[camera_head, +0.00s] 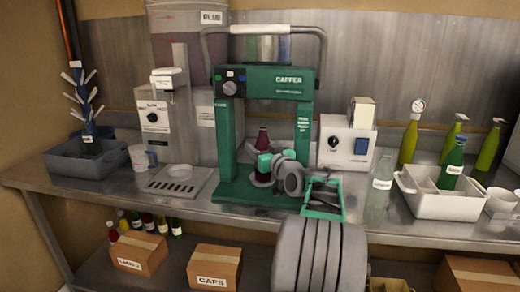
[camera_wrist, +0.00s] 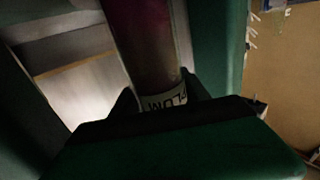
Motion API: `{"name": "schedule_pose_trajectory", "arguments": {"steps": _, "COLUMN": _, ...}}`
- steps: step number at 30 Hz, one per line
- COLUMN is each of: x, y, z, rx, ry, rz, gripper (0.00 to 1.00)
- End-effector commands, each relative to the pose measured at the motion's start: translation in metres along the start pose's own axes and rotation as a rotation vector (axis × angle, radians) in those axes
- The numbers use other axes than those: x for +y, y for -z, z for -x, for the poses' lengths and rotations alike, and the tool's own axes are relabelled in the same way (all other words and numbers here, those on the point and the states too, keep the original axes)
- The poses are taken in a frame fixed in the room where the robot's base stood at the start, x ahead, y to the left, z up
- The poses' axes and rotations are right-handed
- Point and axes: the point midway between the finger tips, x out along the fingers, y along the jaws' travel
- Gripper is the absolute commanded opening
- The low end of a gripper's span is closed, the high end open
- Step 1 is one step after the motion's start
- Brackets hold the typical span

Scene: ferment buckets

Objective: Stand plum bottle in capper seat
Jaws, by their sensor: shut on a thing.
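The plum bottle (camera_head: 262,142) is dark red and stands roughly upright between the posts of the green capper (camera_head: 282,82). My gripper (camera_head: 270,161) is shut on the bottle, reaching in from the front right. In the wrist view the dark jaws (camera_wrist: 158,106) close around the bottle (camera_wrist: 143,40) at its pale label, which reads as PLUM. The bottle's lower part shows just above the capper's base (camera_head: 232,190). The seat is largely hidden by the bottle and gripper, so I cannot tell whether the bottle rests in it.
A filling machine (camera_head: 152,116) with a drip tray (camera_head: 180,182) stands left of the capper. A white box machine (camera_head: 345,143) stands to its right. A clear bottle (camera_head: 381,180) and a white crate (camera_head: 440,207) are farther right. Boxes lie on the lower shelf.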

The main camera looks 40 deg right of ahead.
Motion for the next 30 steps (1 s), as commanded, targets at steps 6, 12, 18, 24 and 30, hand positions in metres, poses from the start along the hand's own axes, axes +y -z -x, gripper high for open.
{"name": "schedule_pose_trajectory", "arguments": {"steps": 6, "x": 0.0, "y": 0.003, "z": 0.0, "rx": 0.005, "ry": 0.0, "rz": 0.003, "gripper": 0.0}}
{"name": "schedule_pose_trajectory", "arguments": {"steps": 12, "x": 0.0, "y": 0.003, "z": 0.0, "rx": 0.004, "ry": 0.0, "rz": 0.003, "gripper": 0.61}}
{"name": "schedule_pose_trajectory", "arguments": {"steps": 18, "x": 0.0, "y": 0.001, "z": 0.0, "rx": 0.002, "ry": 0.0, "rz": 0.002, "gripper": 0.77}}
{"name": "schedule_pose_trajectory", "arguments": {"steps": 24, "x": 0.0, "y": 0.001, "z": 0.0, "rx": 0.001, "ry": 0.0, "rz": 0.001, "gripper": 0.79}}
{"name": "schedule_pose_trajectory", "arguments": {"steps": 30, "x": 0.0, "y": 0.012, "z": 0.0, "rx": 0.001, "ry": 0.0, "rz": 0.002, "gripper": 0.79}}
